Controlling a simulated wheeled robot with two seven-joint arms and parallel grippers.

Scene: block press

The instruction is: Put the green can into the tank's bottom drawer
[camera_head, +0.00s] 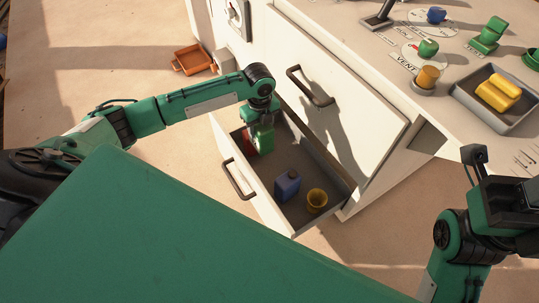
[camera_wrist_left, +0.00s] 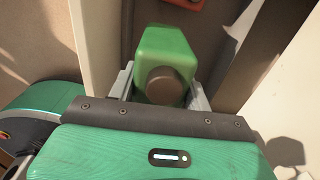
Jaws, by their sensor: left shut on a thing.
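The green can (camera_head: 267,142) is in my left gripper (camera_head: 260,130), over the far-left part of the open bottom drawer (camera_head: 262,203). In the left wrist view, the boxy green can (camera_wrist_left: 163,45) with a round brown cap sits between the two grey fingers (camera_wrist_left: 162,88). I cannot tell whether the can touches the drawer floor. The drawer holds a blue can (camera_head: 287,185), a yellow cup (camera_head: 317,199) and a red thing (camera_head: 251,142) partly hidden by my gripper. My right gripper (camera_head: 477,165) is at the right edge, away from the drawer; its fingers are unclear.
The white tank has a closed panel with a dark handle (camera_head: 311,87) above the drawer. Its top carries knobs and a grey tray (camera_head: 512,116) with a yellow object (camera_head: 498,92). An orange tray (camera_head: 191,60) lies on the floor. The drawer's middle floor is clear.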

